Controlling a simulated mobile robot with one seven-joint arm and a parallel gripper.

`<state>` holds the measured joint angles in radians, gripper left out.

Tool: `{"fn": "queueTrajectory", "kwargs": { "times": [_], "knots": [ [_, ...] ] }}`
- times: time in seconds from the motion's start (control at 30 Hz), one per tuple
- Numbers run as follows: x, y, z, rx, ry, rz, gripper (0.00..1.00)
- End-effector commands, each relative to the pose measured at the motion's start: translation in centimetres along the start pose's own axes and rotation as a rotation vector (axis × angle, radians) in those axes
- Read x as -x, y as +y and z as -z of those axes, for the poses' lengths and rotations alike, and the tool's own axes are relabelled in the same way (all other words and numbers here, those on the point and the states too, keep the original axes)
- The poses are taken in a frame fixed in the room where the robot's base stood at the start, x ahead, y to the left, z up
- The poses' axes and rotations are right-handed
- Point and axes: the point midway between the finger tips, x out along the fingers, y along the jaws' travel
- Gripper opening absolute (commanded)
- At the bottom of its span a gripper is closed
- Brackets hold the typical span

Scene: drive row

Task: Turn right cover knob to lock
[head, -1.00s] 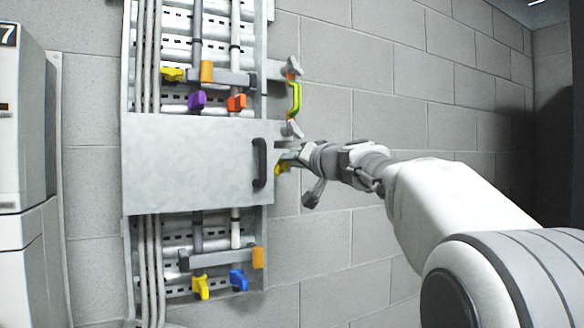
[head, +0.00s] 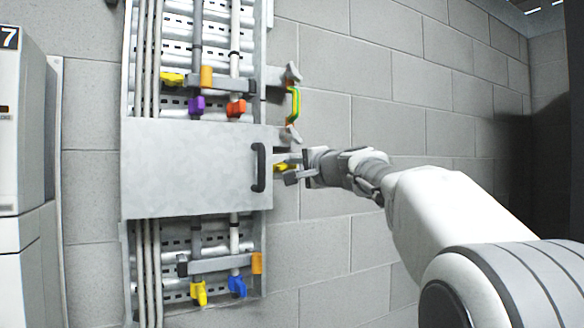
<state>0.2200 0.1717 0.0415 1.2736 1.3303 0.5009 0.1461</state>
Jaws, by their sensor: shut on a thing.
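A flat grey cover (head: 190,168) with a black handle (head: 259,167) spans the middle of the wall-mounted rack. At its right edge sits a small yellow knob (head: 281,168), partly hidden by my gripper. My gripper (head: 292,170) reaches in from the right, its fingers shut on the yellow knob just right of the black handle. The knob's exact angle is hard to make out behind the fingers.
A green-yellow strap (head: 294,104) between grey clamps hangs just above my gripper. Coloured levers, including purple (head: 196,106) and orange-red (head: 236,108), sit above the cover; yellow (head: 199,293) and blue (head: 237,286) ones sit below. A white cabinet (head: 22,170) stands left.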

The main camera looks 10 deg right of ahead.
Motion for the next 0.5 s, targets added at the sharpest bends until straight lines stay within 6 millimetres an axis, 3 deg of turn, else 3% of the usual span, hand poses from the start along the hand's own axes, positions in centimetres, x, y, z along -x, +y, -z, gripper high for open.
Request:
{"fn": "queueTrajectory", "kwargs": {
  "times": [0.5],
  "knots": [
    [0.04,-0.05,0.05,-0.134,0.002,0.002,0.0]
  ]
}}
